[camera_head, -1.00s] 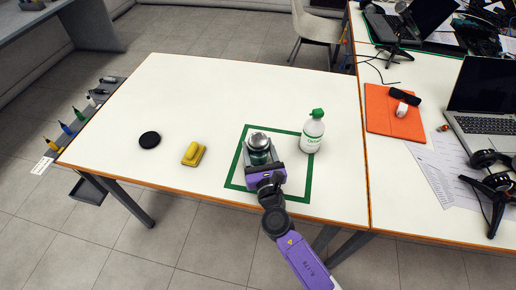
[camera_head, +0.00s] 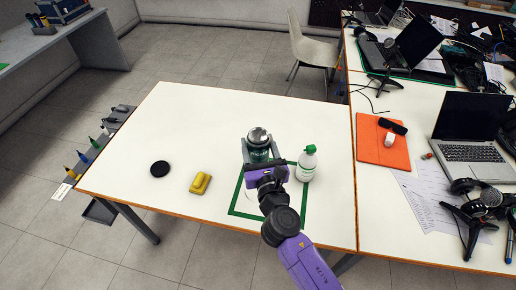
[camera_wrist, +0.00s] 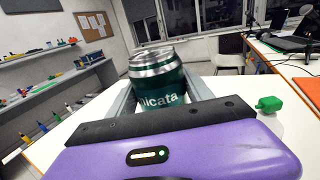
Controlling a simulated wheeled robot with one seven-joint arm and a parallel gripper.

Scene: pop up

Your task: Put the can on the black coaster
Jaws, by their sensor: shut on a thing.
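The can (camera_head: 258,153), dark green with a silver top, is held upright between the fingers of my gripper (camera_head: 259,150). It also shows in the wrist view (camera_wrist: 158,82), with pale lettering and a finger on each side. My gripper is shut on it, over the far left part of the green square outline on the table. The black coaster (camera_head: 160,169) lies flat on the left part of the white table, well to the left of the can, with nothing on it.
A yellow block (camera_head: 200,183) lies between the coaster and my gripper. A white bottle with a green cap (camera_head: 307,164) stands just right of my gripper. The white table (camera_head: 220,115) is clear at the back. A second desk with a laptop (camera_head: 470,135) adjoins at right.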

